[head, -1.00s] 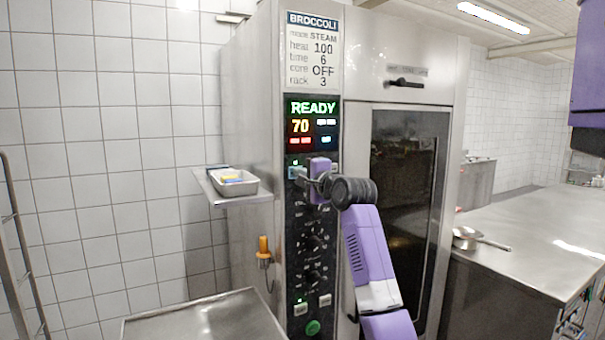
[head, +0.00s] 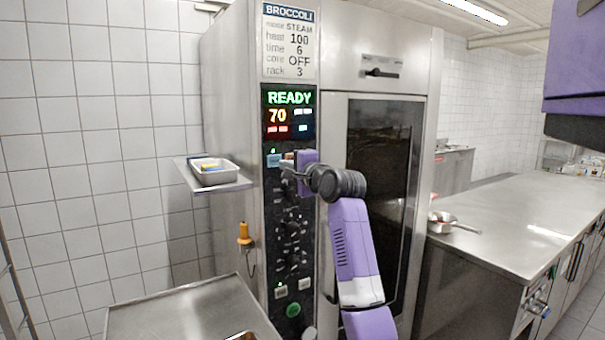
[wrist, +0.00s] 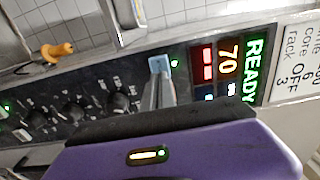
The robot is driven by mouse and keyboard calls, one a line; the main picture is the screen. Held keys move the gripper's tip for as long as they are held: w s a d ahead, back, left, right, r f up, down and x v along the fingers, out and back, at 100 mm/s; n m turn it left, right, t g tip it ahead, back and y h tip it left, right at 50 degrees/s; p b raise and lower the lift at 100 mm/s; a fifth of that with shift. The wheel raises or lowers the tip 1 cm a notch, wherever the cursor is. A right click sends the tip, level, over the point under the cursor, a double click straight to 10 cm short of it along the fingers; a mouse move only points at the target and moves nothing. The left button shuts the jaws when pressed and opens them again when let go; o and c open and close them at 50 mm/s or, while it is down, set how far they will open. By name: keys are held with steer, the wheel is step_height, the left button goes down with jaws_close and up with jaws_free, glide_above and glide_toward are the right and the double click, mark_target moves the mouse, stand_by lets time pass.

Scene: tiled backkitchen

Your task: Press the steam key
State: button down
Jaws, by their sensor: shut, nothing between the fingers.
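The oven's black control panel (head: 293,225) stands in front of me, with a lit display (head: 290,112) reading READY and 70. A light blue key (head: 272,160) sits just below the display, with a small green lamp lit beside it; its label is too small to read. It also shows in the wrist view (wrist: 158,63). My gripper (head: 287,166) is shut and empty, its fingertips at the blue key's edge. In the wrist view the fingers (wrist: 154,82) point at this key and hide part of it. I cannot tell whether they touch it.
Several black knobs (head: 291,228) run down the panel, with a green button (head: 293,309) near the bottom. A shelf with a small tray (head: 213,170) juts out left. An orange-handled probe (head: 244,234) hangs below it. A steel counter (head: 500,215) stands right.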

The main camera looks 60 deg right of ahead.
steer(key=b+v, duration=0.1)
steer(key=v, duration=0.7)
steer(key=shift+b, duration=0.4)
steer(key=shift+d+r, duration=0.15)
